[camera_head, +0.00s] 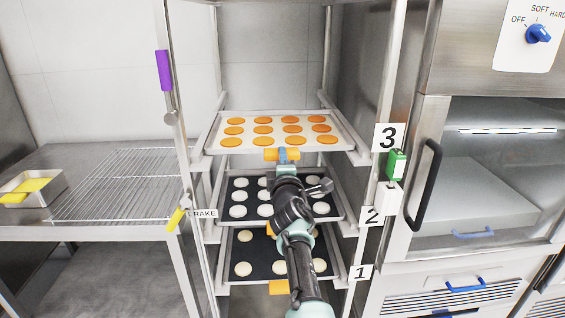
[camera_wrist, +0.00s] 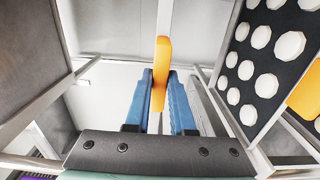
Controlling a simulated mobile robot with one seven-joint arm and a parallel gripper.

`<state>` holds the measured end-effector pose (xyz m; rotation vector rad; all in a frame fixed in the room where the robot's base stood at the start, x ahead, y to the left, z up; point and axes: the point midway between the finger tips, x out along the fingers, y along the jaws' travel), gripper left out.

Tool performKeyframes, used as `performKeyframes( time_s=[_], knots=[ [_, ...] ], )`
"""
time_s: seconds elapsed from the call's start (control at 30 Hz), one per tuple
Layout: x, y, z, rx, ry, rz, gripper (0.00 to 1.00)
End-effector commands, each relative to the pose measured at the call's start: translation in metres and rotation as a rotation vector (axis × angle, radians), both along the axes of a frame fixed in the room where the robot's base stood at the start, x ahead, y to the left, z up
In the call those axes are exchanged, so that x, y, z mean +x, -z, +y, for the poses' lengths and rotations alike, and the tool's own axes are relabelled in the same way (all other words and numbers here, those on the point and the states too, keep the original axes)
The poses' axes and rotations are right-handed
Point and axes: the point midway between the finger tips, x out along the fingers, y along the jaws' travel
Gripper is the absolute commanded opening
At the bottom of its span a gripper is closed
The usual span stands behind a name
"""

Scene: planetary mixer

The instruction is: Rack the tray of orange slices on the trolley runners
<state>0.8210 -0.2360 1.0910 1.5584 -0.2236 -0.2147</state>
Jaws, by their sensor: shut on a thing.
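The tray of orange slices (camera_head: 240,151) is level in the trolley's top bay, between the left runner (camera_head: 199,150) and right runner (camera_head: 357,156), beside the number 3 label. I cannot tell whether it rests on the runners or is just above them. Several orange slices lie on it in rows. My gripper (camera_head: 284,156) is at the tray's front edge, shut on its orange handle (camera_head: 270,154). In the wrist view the blue fingers (camera_wrist: 161,98) stand on both sides of the orange handle (camera_wrist: 161,62). The tray's underside is mostly out of clear view there.
Below are a dark-lined tray of white rounds (camera_head: 224,212) at label 2 and another tray (camera_head: 262,268) at label 1. A steel oven (camera_head: 480,190) with a black handle is close at right.

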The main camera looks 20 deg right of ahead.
Motion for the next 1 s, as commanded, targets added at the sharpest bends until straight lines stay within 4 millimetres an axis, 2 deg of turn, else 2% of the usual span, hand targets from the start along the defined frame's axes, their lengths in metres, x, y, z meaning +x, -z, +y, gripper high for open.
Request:
performKeyframes(
  time_s=[0.53, 0.57, 0.73, 1.0],
  knots=[
    [0.003, -0.0038, -0.0006, -0.001, -0.001, -0.006, 0.0],
    [0.003, -0.0038, -0.0007, -0.001, -0.001, -0.007, 0.26],
    [0.0029, -0.0029, -0.0007, 0.0, -0.001, -0.005, 0.56],
    [0.0021, 0.0017, -0.0013, 0.002, 0.002, 0.003, 0.57]
  ],
)
